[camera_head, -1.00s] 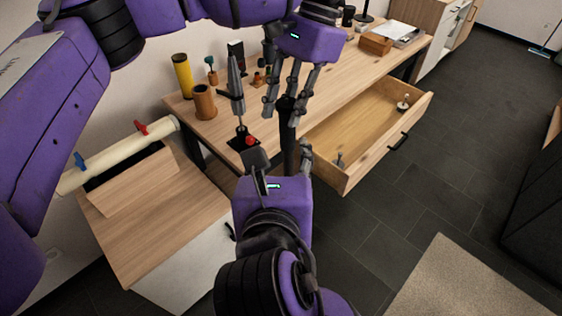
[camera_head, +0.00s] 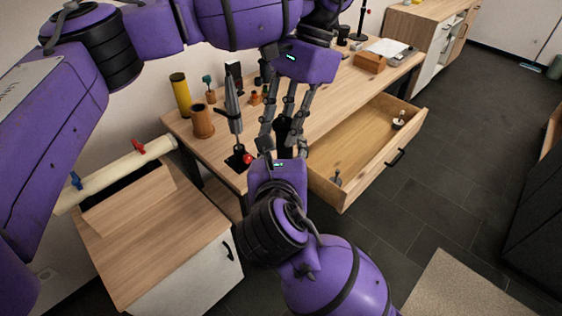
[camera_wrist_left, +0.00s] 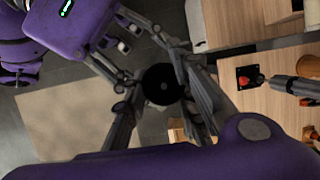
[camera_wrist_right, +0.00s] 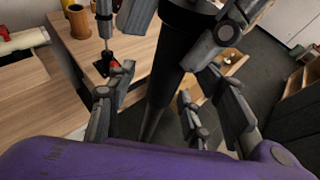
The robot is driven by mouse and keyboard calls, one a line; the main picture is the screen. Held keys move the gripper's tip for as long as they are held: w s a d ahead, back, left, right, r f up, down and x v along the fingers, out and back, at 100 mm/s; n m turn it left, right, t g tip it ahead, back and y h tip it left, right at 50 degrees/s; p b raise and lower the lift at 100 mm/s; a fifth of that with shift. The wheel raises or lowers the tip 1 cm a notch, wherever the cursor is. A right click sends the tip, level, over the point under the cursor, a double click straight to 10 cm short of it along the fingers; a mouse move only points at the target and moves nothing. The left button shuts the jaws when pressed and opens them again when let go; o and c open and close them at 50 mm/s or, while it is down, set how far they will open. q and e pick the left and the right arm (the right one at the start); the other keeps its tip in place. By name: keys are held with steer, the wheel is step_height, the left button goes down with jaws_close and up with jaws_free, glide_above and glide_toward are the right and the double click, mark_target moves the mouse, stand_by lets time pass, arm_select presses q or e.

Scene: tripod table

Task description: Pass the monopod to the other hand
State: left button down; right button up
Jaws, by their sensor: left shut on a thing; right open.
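The monopod is a dark upright pole (camera_head: 283,130), mostly hidden by fingers in the head view. My left gripper (camera_head: 282,118) comes from above and is shut on it. In the left wrist view its round black end (camera_wrist_left: 163,83) shows between the left fingers. My right gripper (camera_head: 284,148) is lower and nearer, open, with fingers either side of the pole. In the right wrist view the thick dark shaft (camera_wrist_right: 172,65) runs between the open right fingers, with gaps visible. Left fingertips show near the shaft's top there.
Close by on the workbench (camera_head: 325,108) stands a grey pointed tool (camera_head: 233,105) on a black base with a red knob (camera_head: 248,158). An open drawer (camera_head: 360,150) is to the right. A low cabinet (camera_head: 150,235) is at left. Floor is free at right.

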arm_select(q)
steer(key=shift+r, duration=0.1)
arm_select(e)
steer(key=shift+w, duration=0.1)
steer(key=c, duration=0.9)
arm_select(q)
steer(key=shift+d, duration=0.15)
arm_select(e)
steer(key=shift+a, duration=0.2)
jaws_close()
arm_select(q)
steer(key=c, duration=1.4)
jaws_free()
steer(key=shift+o, duration=0.2)
